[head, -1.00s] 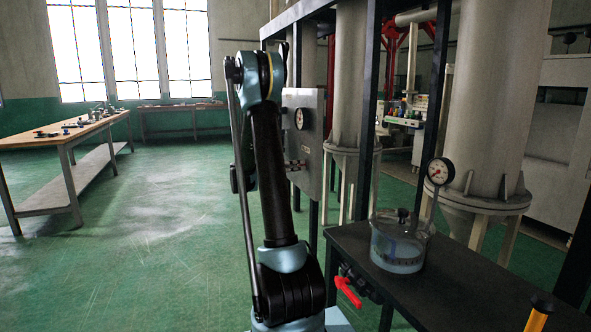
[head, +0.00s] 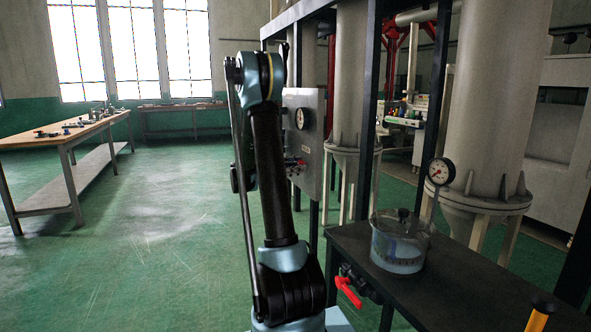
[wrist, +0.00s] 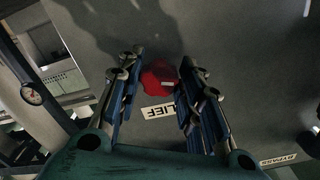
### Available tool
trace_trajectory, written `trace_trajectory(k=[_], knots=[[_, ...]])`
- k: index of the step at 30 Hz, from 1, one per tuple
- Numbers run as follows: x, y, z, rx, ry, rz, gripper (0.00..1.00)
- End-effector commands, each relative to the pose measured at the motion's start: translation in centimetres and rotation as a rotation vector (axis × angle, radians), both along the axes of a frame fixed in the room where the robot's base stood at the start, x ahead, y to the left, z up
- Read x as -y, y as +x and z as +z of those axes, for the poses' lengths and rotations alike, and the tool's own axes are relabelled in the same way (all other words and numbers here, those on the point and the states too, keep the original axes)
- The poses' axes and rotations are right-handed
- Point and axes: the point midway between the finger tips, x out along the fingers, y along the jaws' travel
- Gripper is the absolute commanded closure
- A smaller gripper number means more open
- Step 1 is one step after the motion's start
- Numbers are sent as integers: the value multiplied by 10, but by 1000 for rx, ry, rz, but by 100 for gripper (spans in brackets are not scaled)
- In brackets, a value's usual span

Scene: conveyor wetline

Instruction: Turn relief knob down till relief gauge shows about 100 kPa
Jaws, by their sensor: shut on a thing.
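The red relief knob (wrist: 158,78) sits on a grey panel in the wrist view, with a white label (wrist: 160,111) ending in "LIEF" below it. My gripper (wrist: 162,62) has one blue-and-metal finger on each side of the knob and is shut on it. A white tag shows on the knob's face. In the head view the grey panel (head: 310,139) stands behind my arm and carries a round gauge (head: 301,118). Its needle is too small to read, and I cannot tell whether it is the relief gauge. My arm hides most of the gripper there.
A "BYPASS" label (wrist: 277,160) is on the panel at lower right in the wrist view. A black bench (head: 455,280) at right holds a glass vessel (head: 398,258), with a second gauge (head: 440,171) above and a red lever (head: 348,291) in front.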

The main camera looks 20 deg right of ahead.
Motion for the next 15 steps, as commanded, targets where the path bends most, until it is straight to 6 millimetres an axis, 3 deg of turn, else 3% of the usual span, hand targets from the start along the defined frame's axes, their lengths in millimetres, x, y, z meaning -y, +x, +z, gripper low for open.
trace_trajectory(k=[15], knots=[[0,1,0,82,4,2,90]])
